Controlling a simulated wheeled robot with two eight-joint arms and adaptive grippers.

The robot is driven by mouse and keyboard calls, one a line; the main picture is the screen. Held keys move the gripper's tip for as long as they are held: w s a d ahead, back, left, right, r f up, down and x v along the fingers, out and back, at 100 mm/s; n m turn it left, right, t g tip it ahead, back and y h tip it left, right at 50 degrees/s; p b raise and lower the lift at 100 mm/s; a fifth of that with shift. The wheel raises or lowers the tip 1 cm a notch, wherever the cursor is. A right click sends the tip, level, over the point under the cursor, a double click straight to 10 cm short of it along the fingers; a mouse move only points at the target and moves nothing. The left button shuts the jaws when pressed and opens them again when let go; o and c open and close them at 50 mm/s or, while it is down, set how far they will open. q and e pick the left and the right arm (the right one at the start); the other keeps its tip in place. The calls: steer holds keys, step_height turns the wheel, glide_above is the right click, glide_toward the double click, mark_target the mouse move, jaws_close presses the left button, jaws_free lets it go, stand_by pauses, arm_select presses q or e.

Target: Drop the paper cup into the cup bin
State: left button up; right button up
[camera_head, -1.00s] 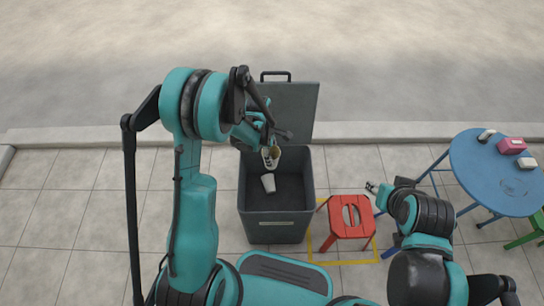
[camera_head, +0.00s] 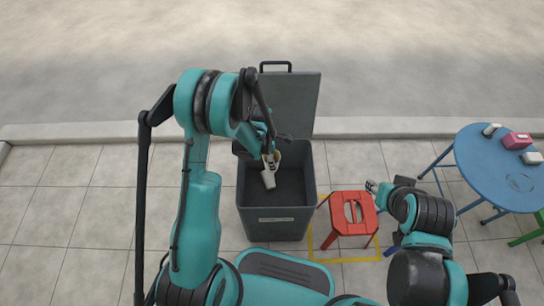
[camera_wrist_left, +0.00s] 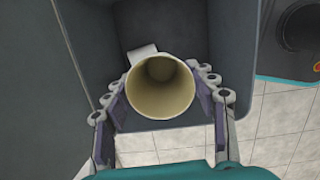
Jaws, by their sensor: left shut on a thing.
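The cup bin (camera_head: 278,226) is a dark grey box standing open, its lid (camera_head: 292,100) raised at the back. My left gripper (camera_head: 270,160) is over the bin's opening. In the left wrist view it is shut on a beige paper cup (camera_wrist_left: 162,88), with a finger on each side and the cup's open mouth facing the camera. In the head view the held cup is mostly hidden by the fingers. Another pale cup (camera_head: 268,180) lies inside the bin; part of it shows behind the held cup in the wrist view (camera_wrist_left: 140,52). My right gripper (camera_head: 371,187) is near the red stool, too small to judge.
A red stool (camera_head: 352,212) stands right of the bin, by yellow floor marking (camera_head: 312,240). A blue round table (camera_head: 490,180) at the right holds a pink box (camera_head: 516,140) and small pale items. A kerb runs behind the bin. The paving left of the bin is clear.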

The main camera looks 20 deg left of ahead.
arm_select(q)
steer(key=o, duration=0.9)
steer(key=shift+r, duration=0.15)
steer(key=r, duration=0.4)
steer(key=a+r, duration=0.1)
steer(key=r, duration=0.6)
steer(key=shift+s+a+r, duration=0.3)
steer(key=shift+a+r, duration=0.05)
